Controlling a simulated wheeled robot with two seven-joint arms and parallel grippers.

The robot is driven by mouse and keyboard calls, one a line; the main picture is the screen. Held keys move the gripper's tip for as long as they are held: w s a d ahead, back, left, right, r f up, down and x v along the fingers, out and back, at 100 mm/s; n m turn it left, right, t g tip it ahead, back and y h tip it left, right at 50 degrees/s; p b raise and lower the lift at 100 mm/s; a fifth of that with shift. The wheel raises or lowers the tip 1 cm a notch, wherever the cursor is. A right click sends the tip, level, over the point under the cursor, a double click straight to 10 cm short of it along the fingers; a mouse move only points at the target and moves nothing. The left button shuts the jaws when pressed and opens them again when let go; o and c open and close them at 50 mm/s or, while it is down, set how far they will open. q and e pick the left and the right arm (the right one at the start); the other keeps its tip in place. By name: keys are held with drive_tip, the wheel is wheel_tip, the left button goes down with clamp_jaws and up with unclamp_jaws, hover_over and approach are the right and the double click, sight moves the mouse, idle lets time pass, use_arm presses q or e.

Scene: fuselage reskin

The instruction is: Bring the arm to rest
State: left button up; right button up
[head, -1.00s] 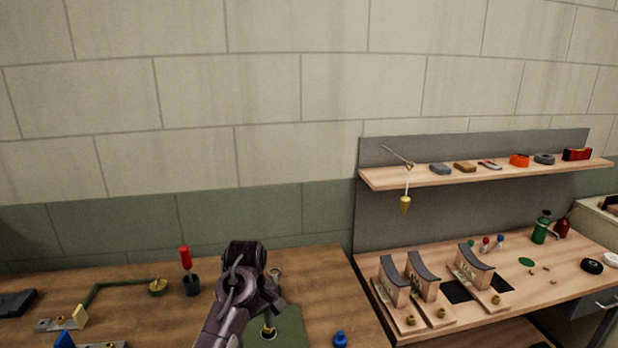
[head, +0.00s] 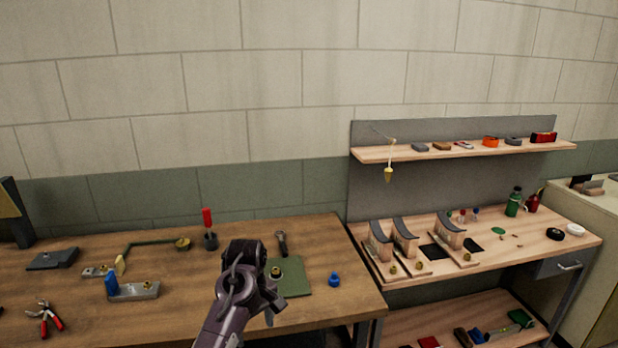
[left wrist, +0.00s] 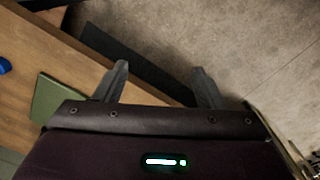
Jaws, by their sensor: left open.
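My left arm comes up from the bottom of the head view, in front of the wooden workbench (head: 180,300). Its left gripper (head: 273,305) is at the bench's front part, beside a green mat (head: 293,284). In the left wrist view the two fingers of the left gripper (left wrist: 163,85) are spread apart with nothing between them. Below them are the bench edge and the bare floor (left wrist: 245,40). The green mat also shows at the left of that view (left wrist: 55,97). My right gripper is not in view.
On the bench are a red-handled tool (head: 208,222), a blue knob (head: 334,280), pliers (head: 46,318) and a blue-topped metal fixture (head: 134,290). To the right, a second bench (head: 545,246) holds curved-top stands (head: 405,238), under a shelf (head: 465,150).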

use_arm(q)
drive_tip(key=s+a+f+m+b, duration=0.15)
drive_tip(key=s+f, duration=0.35)
drive_tip(key=f, duration=0.7)
drive_tip(key=s+a+f+m+y, duration=0.1)
drive_tip(key=s+a+f+m, duration=0.3)
drive_tip(key=f, duration=0.8)
drive_tip(key=s+a+f, duration=0.1)
drive_tip(key=s+f, duration=0.4)
drive_tip(key=f, duration=0.7)
drive_tip(key=s+a+f+m, duration=0.1)
drive_tip(key=s+f, duration=0.5)
drive_tip(key=s, duration=0.6)
drive_tip(key=s+a+f+m+b, duration=0.1)
drive_tip(key=s+a+f+m, duration=0.1)
drive_tip(key=s+f, duration=0.5)
drive_tip(key=s+a+f+m+t+h, duration=0.1)
drive_tip(key=s+f+m, duration=0.2)
drive_tip(key=s, duration=1.4)
wheel_tip(320, 180, down, 3)
drive_tip(key=shift+s+a+f+b, duration=0.2)
drive_tip(key=shift+a+b, duration=0.1)
drive_tip(key=shift+b, duration=0.1)
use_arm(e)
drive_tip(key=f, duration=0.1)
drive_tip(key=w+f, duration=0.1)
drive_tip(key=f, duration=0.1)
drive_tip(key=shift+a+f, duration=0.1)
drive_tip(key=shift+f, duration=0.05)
